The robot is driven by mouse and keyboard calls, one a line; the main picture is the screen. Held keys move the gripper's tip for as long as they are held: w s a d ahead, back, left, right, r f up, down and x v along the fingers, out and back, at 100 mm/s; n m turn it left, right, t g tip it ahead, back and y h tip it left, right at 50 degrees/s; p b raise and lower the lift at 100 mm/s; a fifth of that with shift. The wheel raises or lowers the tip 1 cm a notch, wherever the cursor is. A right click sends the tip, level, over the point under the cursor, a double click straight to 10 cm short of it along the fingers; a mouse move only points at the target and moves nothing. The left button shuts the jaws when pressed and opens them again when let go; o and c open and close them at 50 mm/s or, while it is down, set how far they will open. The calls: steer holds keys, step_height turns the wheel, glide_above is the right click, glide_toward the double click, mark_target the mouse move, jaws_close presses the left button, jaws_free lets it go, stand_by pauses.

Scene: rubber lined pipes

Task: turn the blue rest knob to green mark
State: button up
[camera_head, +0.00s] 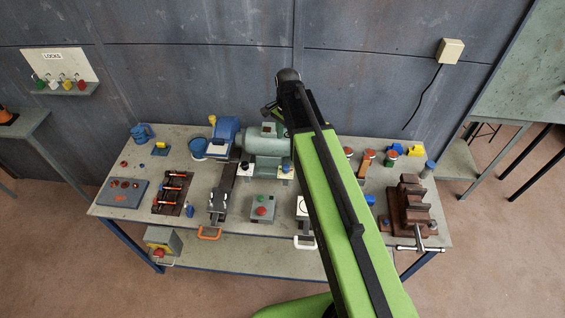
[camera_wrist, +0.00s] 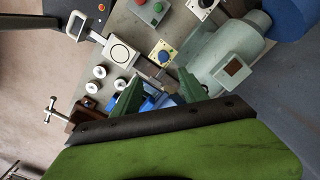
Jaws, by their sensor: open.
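The blue knob (camera_head: 286,168) sits on a small pale plate in front of the grey-green motor (camera_head: 266,145). In the wrist view the blue knob (camera_wrist: 164,57) is on a light plate with a yellowish patch, beside the motor housing (camera_wrist: 222,62). I cannot make out the green mark or where the knob points. My gripper (camera_wrist: 160,88) shows two green fingers spread apart, with nothing held between them. The knob lies beyond the fingertips, apart from them. In the head view my green arm crosses the bench and the fingers cannot be made out.
A dark knob (camera_head: 244,168) sits on a similar plate at the motor's left. A control box (camera_head: 263,208) with red and green buttons stands in front. A brown vice (camera_head: 410,212) is at the bench's right. Blue parts (camera_wrist: 155,102) lie between and below my fingers in the wrist view.

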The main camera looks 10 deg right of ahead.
mark_target(285, 166)
steer(key=f+b, duration=0.6)
steer(key=w+f+m+b, duration=0.1)
steer(key=f+b, duration=0.4)
steer(key=f+m+b, duration=0.1)
steer(key=f+b, duration=0.5)
steer(key=shift+w+f+b, duration=0.3)
steer(key=shift+r, duration=0.15)
steer(key=shift+c, duration=0.2)
